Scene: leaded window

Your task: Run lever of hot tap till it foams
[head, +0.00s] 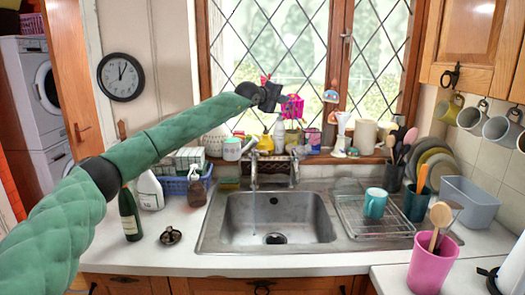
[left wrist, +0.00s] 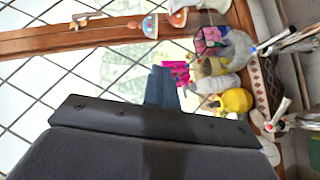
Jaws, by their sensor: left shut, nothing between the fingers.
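The tap (head: 254,165) stands at the back of the steel sink (head: 210,225). A thin pale line hangs below its spout, possibly water; I see no foam. In the left wrist view two metal tap heads show at the right edge, one with a red mark (left wrist: 269,127) and one with a blue mark (left wrist: 262,49). The lever positions are too small to tell. My left gripper (head: 273,88) is up in front of the window, above the tap and apart from it. Its fingers (left wrist: 164,88) are shut and empty. My right gripper is out of view.
A drying rack (head: 350,228) with a teal mug (head: 375,203) is right of the sink. A dark bottle (head: 130,215) stands left. The basin is clear.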

